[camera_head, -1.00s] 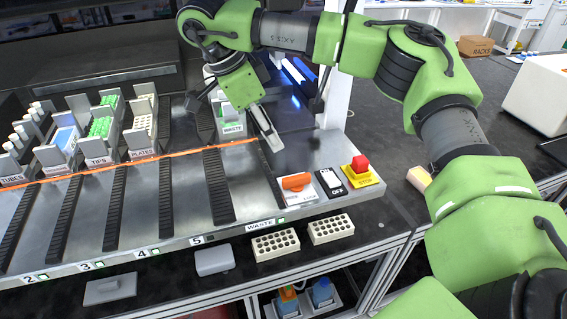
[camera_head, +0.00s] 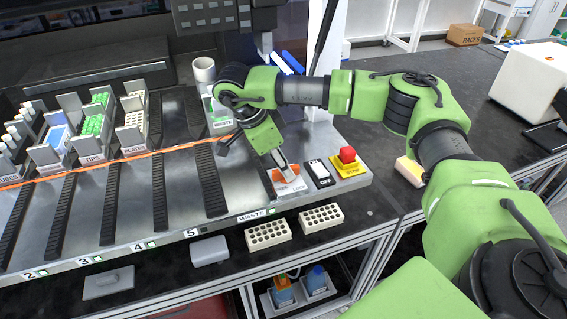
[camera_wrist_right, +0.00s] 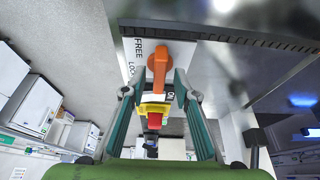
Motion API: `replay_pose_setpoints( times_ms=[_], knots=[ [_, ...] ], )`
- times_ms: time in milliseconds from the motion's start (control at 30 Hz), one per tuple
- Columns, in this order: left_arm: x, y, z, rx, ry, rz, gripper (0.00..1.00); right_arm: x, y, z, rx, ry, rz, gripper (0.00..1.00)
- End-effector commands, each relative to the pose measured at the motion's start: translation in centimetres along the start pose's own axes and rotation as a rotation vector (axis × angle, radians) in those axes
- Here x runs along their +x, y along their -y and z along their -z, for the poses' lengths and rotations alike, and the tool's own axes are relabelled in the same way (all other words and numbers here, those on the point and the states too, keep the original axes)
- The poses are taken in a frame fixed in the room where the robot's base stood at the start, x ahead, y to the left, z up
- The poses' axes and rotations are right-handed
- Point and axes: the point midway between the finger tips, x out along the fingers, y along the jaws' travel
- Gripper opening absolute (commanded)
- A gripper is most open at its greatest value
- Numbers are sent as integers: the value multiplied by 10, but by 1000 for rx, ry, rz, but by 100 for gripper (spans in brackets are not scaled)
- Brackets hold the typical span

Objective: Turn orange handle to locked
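The orange handle (camera_head: 285,173) sits on a small white plate at the right front corner of the deck. It also shows in the wrist view (camera_wrist_right: 159,62), where the plate reads FREE and, partly hidden, LOC. My right gripper (camera_head: 285,168) is right over the handle, pointing down at it and partly covering it. In the wrist view its two fingers (camera_wrist_right: 157,88) are apart, one on each side of the handle, with gaps visible. Whether either finger touches it cannot be told. My left gripper is not in view.
Two beige well blocks (camera_head: 268,235) lie in front of the deck. Racks of tips and plates stand at left.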

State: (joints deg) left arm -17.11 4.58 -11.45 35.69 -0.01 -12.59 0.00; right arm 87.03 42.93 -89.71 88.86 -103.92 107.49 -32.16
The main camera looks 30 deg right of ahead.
Motion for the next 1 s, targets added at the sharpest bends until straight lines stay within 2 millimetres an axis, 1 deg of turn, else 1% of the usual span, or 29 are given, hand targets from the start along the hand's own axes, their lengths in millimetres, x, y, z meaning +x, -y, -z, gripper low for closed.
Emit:
replay_pose_setpoints(
  times_ms=[33, 167, 200, 300, 667, 867, 1000],
  knots=[
    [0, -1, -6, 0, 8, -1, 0, 0, 0, 0, 0, 0, 0, 28],
    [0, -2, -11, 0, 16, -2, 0, 0, 0, 0, 0, 0, 0, 28],
    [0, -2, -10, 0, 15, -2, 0, 0, 0, 0, 0, 0, 0, 23],
    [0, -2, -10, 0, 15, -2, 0, 0, 0, 0, 0, 0, 0, 0],
    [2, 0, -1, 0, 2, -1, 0, 0, 0, -1, 19, 0, -9, 0],
    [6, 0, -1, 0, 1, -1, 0, 1, 1, -1, 99, 1, -41, 0],
    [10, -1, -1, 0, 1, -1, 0, 2, 1, -1, 194, 1, -82, 0]
  ],
)
